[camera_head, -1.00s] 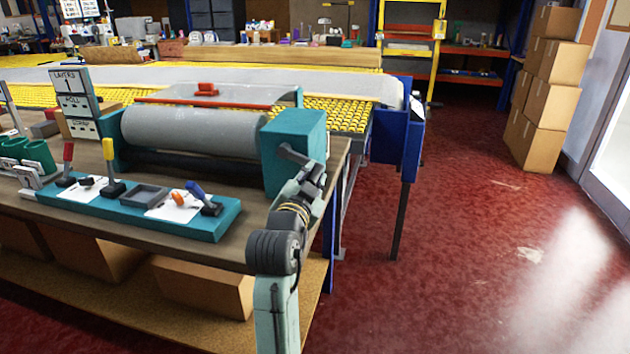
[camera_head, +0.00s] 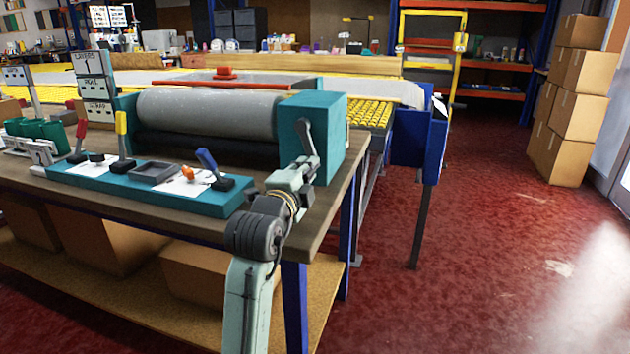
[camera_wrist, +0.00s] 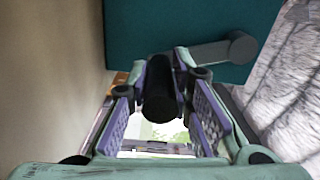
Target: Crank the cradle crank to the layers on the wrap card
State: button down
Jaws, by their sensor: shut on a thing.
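The cradle crank (camera_head: 307,137) is a grey arm on the teal end box (camera_head: 325,132) of the cradle; it slants steeply down in the head view. My gripper (camera_head: 307,168) is at its lower end. In the wrist view, the dark crank handle (camera_wrist: 160,100) lies between the two purple finger pads of my gripper (camera_wrist: 165,110), which is shut on it. The grey roll (camera_head: 207,114) lies along the cradle. The wrap card (camera_head: 88,62), headed LAYERS, stands at the cradle's left end above ROLL and another card; its value is unreadable.
A teal panel (camera_head: 215,203) with red, yellow and blue levers sits on the workbench (camera_head: 45,180) in front of the roll. A blue post (camera_head: 437,140) stands right of the cradle. Stacked cartons (camera_head: 577,100) are far right. The red floor between is clear.

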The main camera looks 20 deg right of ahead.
jog(key=shift+w+a+f+m, duration=0.2)
jog(key=shift+a+m, duration=0.1)
jog(key=shift+a, duration=0.05)
jog(key=shift+w+a+b, duration=0.3)
jog(key=shift+a+b, duration=0.1)
jog(key=shift+b, duration=0.15)
jog(key=shift+w+a+r, duration=0.1)
jog(key=shift+a, duration=0.05)
jog(key=c, duration=1.4)
grip_release()
jog(key=shift+c, duration=0.2)
jog(key=v, duration=1.2)
